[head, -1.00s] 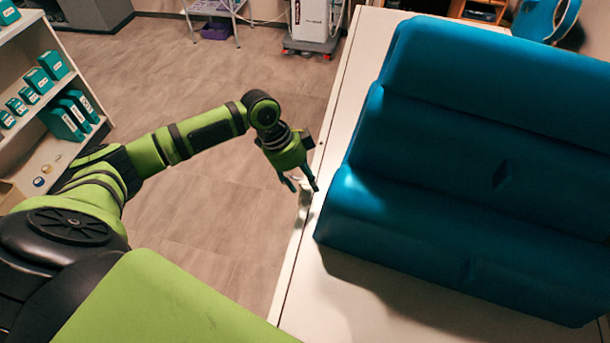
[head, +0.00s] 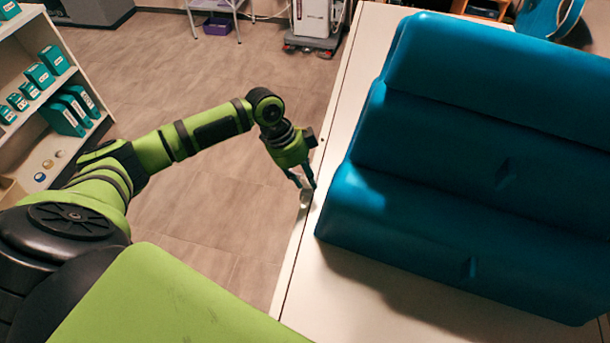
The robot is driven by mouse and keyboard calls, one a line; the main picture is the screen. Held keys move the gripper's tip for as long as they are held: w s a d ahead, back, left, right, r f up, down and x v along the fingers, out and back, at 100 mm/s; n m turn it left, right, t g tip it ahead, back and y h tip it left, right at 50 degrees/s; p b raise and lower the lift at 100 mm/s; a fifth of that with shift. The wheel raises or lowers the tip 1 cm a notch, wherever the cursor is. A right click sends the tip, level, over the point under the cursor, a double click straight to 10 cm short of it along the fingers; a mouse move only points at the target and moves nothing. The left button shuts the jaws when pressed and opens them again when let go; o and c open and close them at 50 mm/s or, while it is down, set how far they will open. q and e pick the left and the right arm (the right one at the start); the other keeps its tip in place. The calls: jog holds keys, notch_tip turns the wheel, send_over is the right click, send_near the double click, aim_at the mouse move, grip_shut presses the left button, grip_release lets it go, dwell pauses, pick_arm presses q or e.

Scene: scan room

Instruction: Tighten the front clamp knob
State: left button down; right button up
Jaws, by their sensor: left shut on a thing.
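My left gripper (head: 303,183) hangs fingers-down at the left edge of the white table (head: 345,300). Its fingers are shut on a small pale metallic piece (head: 305,199) at the table's side, which appears to be the clamp knob. The fingers cover part of it, and its exact shape is too small to tell. The rest of the clamp is hidden by the gripper and the table edge. My right gripper is not in view.
A large blue stepped cushion block (head: 450,190) fills much of the table, close to the right of my left gripper. A shelf with teal boxes (head: 62,118) stands at the left. The floor (head: 210,220) beside the table is clear.

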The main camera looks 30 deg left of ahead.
pick_arm(q)
jog(key=m+g+b, duration=0.1)
jog(key=m, duration=0.1)
jog(key=m+b, duration=0.1)
jog(key=m, duration=0.2)
jog(key=shift+w+d+g, duration=0.2)
jog(key=shift+g, duration=0.2)
jog(key=m+b, duration=0.1)
jog(key=m, duration=0.1)
jog(key=m+g+b, duration=0.1)
jog(key=m, duration=0.1)
jog(key=shift+w+g+y, duration=0.1)
jog(key=shift+g+y, duration=0.2)
jog(key=m+g+y+b, duration=0.1)
jog(key=m, duration=0.4)
jog(key=shift+d+b, duration=0.15)
jog(key=shift+b, duration=0.25)
jog(key=shift+m+g+y+b, duration=0.45)
jog(key=shift+m+y, duration=0.35)
jog(key=shift+m, duration=0.9)
jog(key=shift+f, duration=0.1)
jog(key=c, duration=1)
grip_release()
jog(key=shift+d, duration=0.1)
